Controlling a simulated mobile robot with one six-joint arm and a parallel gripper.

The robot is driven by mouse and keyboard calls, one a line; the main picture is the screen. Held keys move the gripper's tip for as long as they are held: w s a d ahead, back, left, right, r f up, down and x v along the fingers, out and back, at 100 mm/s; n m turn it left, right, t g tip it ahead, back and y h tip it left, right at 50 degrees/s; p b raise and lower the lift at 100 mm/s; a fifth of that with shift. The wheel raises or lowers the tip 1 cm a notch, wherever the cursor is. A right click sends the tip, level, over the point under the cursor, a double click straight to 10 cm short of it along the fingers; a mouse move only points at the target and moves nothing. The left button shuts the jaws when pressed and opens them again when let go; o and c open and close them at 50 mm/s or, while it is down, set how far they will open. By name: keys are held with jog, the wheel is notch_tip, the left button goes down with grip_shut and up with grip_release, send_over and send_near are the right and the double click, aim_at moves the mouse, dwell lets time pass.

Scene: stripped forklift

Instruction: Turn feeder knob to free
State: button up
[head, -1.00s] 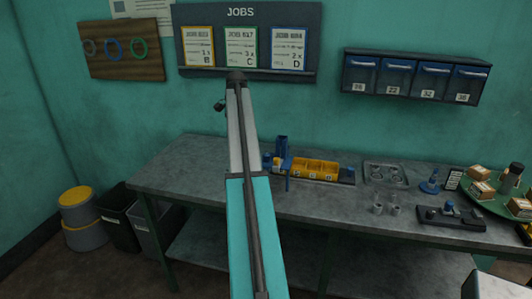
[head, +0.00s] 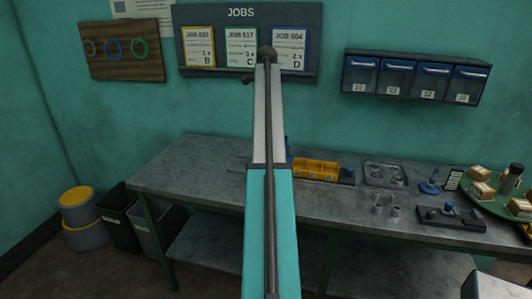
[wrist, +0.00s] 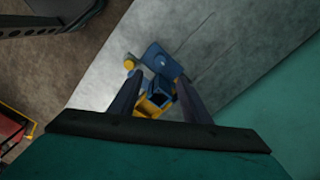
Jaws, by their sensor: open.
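The feeder (head: 315,170), a yellow-and-blue unit, sits on the grey bench. My arm hides its left end and most of its blue upright part (head: 288,150) in the head view. The wrist view looks down on blue and yellow parts of the feeder (wrist: 164,62), with a small yellow rounded piece (wrist: 129,64) at their left. I cannot tell whether that piece is the knob. My gripper (wrist: 158,78) is open and empty, its two fingers appearing on either side of the feeder's parts. I cannot judge the height between. The head view does not show the fingers.
Right of the feeder on the bench (head: 190,165) are a metal tray (head: 384,168), small cups (head: 394,211), a dark fixture (head: 450,219) and a green round tray (head: 498,207). Blue bins (head: 415,77) and a jobs board (head: 240,12) hang behind. The bench's left part is mostly clear.

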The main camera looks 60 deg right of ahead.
notch_tip(320, 180, down, 13)
jog(key=p, duration=0.3)
jog(key=shift+p, duration=0.3)
dwell(0.3)
